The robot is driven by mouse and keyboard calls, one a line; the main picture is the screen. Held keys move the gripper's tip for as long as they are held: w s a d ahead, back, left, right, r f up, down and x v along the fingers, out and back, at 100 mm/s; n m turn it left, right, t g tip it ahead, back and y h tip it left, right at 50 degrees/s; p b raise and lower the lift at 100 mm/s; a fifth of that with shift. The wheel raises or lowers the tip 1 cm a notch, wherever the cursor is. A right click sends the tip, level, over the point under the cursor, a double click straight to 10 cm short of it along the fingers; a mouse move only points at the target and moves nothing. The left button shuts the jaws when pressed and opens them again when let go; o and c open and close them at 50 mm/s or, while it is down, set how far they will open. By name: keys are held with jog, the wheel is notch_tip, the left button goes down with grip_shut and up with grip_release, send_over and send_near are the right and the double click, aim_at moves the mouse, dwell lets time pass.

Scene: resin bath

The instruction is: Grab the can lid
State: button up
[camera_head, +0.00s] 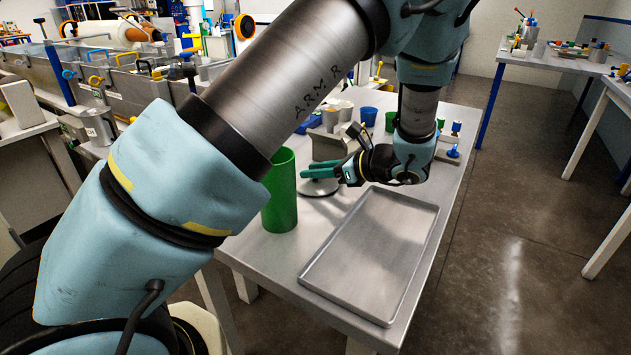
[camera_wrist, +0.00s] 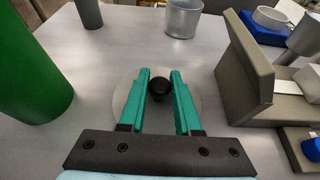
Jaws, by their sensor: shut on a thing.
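The can lid is a round grey disc with a black knob. In the wrist view the can lid (camera_wrist: 160,113) lies under my fingers, and in the head view the can lid (camera_head: 319,188) is on or very close to the metal table. My gripper (camera_head: 306,171) has green fingers, and in the wrist view my gripper (camera_wrist: 160,75) has them on both sides of the knob, shut on it. The fingers hide parts of the disc. A grey metal can (camera_wrist: 184,19) stands beyond the lid.
A tall green cylinder (camera_head: 281,195) stands left of my gripper. An empty grey tray (camera_head: 372,253) lies toward the table's near side. A grey angled stand (camera_wrist: 245,72) is close on the right in the wrist view. A dark grey cylinder (camera_wrist: 89,13) stands at the back left.

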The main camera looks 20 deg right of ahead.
grip_shut()
jog(key=shift+r, duration=0.1)
